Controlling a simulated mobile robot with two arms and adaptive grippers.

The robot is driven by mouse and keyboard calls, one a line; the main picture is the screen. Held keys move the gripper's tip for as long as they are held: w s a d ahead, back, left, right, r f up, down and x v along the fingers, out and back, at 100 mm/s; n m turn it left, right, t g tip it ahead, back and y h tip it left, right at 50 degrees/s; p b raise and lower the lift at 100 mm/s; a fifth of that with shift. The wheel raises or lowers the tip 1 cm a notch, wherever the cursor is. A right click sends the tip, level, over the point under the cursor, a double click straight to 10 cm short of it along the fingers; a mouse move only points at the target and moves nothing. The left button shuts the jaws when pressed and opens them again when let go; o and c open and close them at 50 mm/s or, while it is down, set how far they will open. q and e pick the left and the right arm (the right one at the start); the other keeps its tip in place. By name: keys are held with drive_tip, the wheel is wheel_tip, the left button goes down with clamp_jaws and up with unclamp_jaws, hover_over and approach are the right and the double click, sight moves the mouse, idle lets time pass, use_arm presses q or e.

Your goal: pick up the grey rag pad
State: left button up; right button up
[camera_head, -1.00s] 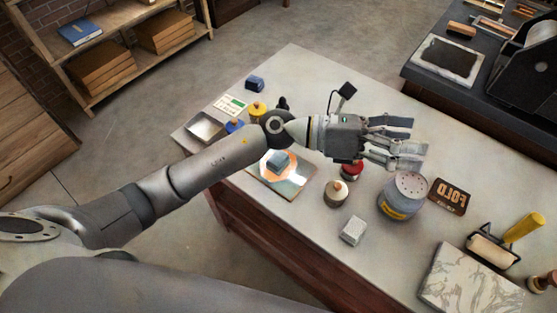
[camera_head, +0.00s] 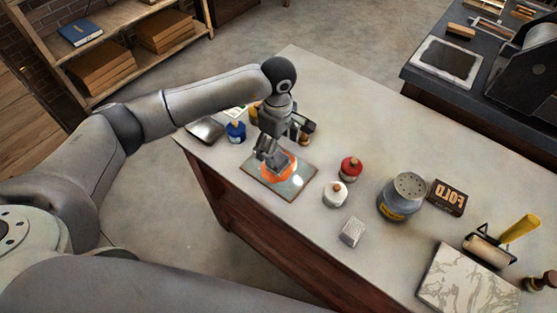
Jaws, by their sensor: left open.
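A small blue-grey pad, which looks like the grey rag pad (camera_head: 281,160), lies on the orange-inked patch of a flat plate (camera_head: 291,192) near the table's front left edge. My left gripper (camera_head: 275,158) points down over the plate, with its open fingers around or just above the pad. The fingers partly cover the pad, and I cannot tell whether they touch it. My right gripper does not show.
A white-bodied bottle (camera_head: 335,194), a red-topped jar (camera_head: 350,169) and a pale grey block (camera_head: 352,232) stand right of the plate. The table's back middle is clear.

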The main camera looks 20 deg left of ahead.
sight(278, 159)
use_arm(q)
drive_tip(key=shift+f, duration=0.7)
drive_tip(key=shift+s+d+f+p, duration=0.1)
drive_tip(key=shift+f+p, duration=0.25)
drive_tip(key=shift+p, duration=0.1)
wheel_tip(278, 159, down, 4)
drive_tip(key=shift+r+p, duration=0.2)
drive_tip(key=shift+p, duration=0.55)
drive_tip(key=shift+f, duration=0.45)
drive_tip(key=shift+c, duration=0.2)
drive_tip(key=c, duration=1.1)
drive_tip(key=shift+r, duration=0.1)
